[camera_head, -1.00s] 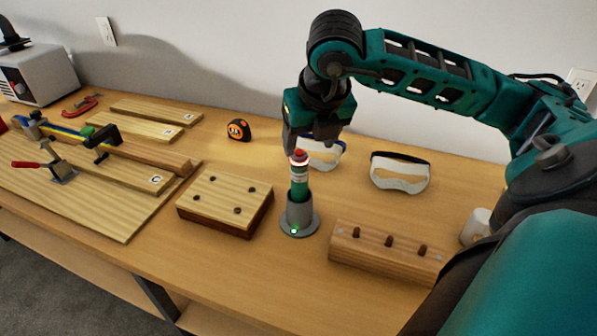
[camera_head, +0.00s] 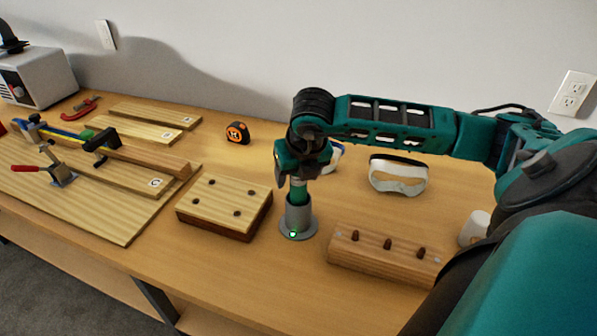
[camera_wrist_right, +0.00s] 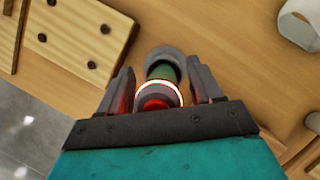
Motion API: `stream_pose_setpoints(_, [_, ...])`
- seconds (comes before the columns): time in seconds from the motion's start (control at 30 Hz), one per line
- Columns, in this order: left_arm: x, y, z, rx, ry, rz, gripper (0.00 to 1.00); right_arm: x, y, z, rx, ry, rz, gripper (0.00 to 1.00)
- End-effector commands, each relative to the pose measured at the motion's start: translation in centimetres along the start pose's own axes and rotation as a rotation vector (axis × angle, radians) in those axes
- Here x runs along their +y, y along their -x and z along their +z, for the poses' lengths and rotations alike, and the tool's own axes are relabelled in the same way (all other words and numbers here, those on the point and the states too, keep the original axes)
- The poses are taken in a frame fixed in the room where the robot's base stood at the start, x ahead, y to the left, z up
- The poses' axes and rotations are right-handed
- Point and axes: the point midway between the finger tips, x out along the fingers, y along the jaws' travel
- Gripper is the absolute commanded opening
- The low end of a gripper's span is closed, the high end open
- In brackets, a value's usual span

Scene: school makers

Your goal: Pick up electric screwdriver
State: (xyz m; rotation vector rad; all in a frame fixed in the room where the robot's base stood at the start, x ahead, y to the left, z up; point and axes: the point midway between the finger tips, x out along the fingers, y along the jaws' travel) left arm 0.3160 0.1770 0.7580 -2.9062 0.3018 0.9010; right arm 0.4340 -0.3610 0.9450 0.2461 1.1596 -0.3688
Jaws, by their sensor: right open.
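The electric screwdriver (camera_head: 299,191) stands upright in a grey round stand (camera_head: 298,218) with a small green light on its base. Its green body shows above the stand, and its top is hidden by my right gripper in the head view. My right gripper (camera_head: 299,177) is over the screwdriver's upper part, coming from above. In the right wrist view, the screwdriver's red top with a pale glowing ring (camera_wrist_right: 158,98) lies between the two open fingers (camera_wrist_right: 160,88). I cannot see a clear grip on it. My left gripper is not in view.
White goggles (camera_head: 398,176) lie behind. A tape measure (camera_head: 237,132) is farther back. Boards and clamps (camera_head: 100,160) fill the left.

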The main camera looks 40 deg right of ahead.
Motion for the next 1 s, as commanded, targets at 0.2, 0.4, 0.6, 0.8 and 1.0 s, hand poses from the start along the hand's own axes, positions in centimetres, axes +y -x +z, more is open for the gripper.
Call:
stream_pose_setpoints(0.2, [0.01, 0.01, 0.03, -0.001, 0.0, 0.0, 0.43, 0.01, 0.04, 0.0, 0.0, 0.0, 0.0, 0.55])
stream_pose_setpoints(0.4, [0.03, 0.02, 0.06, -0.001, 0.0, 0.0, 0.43, 0.01, 0.06, 0.01, 0.0, 0.0, 0.0, 0.35])
stream_pose_setpoints(0.6, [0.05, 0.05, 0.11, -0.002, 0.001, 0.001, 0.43, 0.0, 0.07, 0.02, 0.0, 0.0, 0.0, 0.16])
stream_pose_setpoints(0.8, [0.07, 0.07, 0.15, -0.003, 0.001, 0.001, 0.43, 0.01, 0.13, 0.09, -0.002, -0.001, 0.001, 0.0])
stream_pose_setpoints(1.0, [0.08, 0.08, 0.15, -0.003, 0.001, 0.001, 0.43, 0.01, 0.16, 0.11, -0.002, -0.001, 0.001, 0.0])
